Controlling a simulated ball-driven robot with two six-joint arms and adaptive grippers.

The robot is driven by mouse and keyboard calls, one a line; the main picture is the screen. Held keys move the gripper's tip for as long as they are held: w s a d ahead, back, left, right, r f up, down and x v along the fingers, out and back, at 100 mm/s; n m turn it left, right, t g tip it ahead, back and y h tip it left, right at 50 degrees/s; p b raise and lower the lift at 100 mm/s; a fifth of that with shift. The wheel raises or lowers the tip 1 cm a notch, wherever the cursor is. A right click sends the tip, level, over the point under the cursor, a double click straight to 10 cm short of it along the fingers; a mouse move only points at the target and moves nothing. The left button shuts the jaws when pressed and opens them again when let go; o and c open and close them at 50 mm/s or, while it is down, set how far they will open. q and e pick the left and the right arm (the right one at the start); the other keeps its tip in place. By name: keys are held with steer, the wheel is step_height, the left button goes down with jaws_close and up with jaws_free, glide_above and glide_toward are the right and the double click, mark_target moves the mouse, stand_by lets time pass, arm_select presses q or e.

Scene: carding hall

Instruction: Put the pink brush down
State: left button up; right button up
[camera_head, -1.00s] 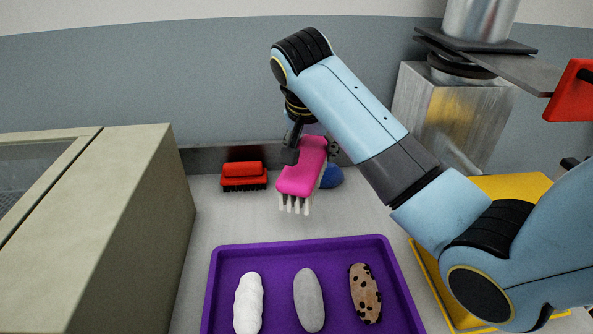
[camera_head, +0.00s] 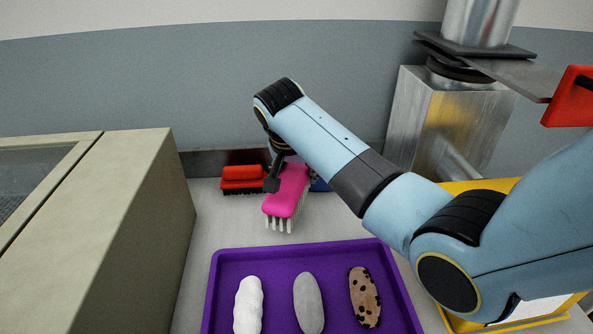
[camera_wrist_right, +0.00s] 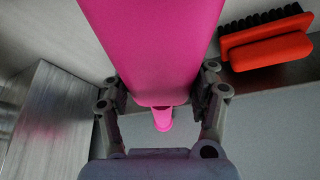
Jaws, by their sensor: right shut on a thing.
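The pink brush (camera_head: 287,190) with pale bristles is in my right gripper (camera_head: 285,178), behind the purple tray in the head view. The right wrist view shows the pink brush (camera_wrist_right: 152,45) between the two fingers of my right gripper (camera_wrist_right: 160,100), which are shut on it. Its bristles point down towards the grey worktop (camera_head: 215,220); I cannot tell whether they touch it. My left gripper is not in view.
A red brush (camera_head: 243,178) lies just left of the pink one, and a blue thing (camera_head: 319,185) is mostly hidden behind it. The purple tray (camera_head: 300,253) holds three fibre rolls. A yellow tray (camera_head: 480,186) stands right. A beige machine (camera_head: 130,220) stands left.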

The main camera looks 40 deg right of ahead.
steer(key=shift+f, duration=0.45)
steer(key=o, duration=1.6)
steer(key=shift+r, duration=0.35)
steer(key=v, duration=1.2)
steer(key=shift+s+r, duration=0.1)
steer(key=shift+r, duration=0.15)
